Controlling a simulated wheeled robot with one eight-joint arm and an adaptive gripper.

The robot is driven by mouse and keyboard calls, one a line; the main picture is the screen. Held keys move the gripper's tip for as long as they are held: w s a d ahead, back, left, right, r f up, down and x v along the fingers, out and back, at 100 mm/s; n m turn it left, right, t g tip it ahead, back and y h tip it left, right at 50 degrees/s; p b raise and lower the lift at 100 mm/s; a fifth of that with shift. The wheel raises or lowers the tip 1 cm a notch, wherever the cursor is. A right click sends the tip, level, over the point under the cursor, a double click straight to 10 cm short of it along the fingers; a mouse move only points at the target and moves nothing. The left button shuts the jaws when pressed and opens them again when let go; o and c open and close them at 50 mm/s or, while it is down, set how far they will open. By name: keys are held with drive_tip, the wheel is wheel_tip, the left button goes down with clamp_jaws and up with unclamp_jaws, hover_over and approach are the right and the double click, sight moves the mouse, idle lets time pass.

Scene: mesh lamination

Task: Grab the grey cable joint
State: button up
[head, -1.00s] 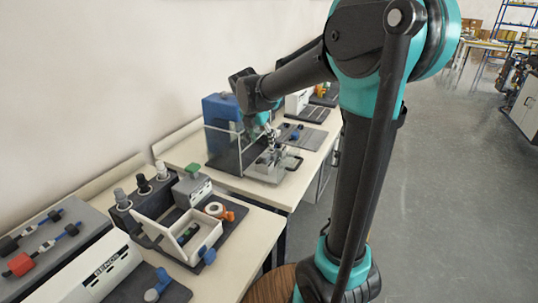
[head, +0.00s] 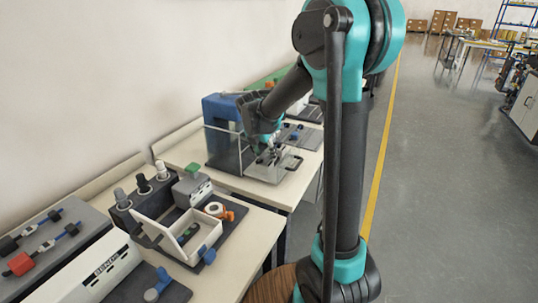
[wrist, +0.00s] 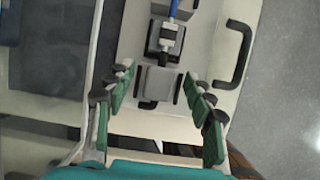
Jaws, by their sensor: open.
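In the wrist view, a light grey joint (wrist: 168,38) on a blue cable (wrist: 172,12) sits in a black holder, ahead of my fingers. A square grey block (wrist: 161,82) lies on the same light plate, nearer to me and between the fingers in the picture. My gripper (wrist: 158,77) is open, with its green-padded fingers on both sides and nothing held. In the head view, my gripper (head: 266,141) is over the fixture beside the clear-walled box; the joint is too small and hidden to make out there.
The plate has a black handle (wrist: 239,52) on its right. A clear-walled box (head: 223,150) and a blue machine (head: 220,110) stand close to my gripper's left. The nearer table holds an open white case (head: 190,235). The floor on the right is clear.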

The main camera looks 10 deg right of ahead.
clamp_jaws()
idle(0.3)
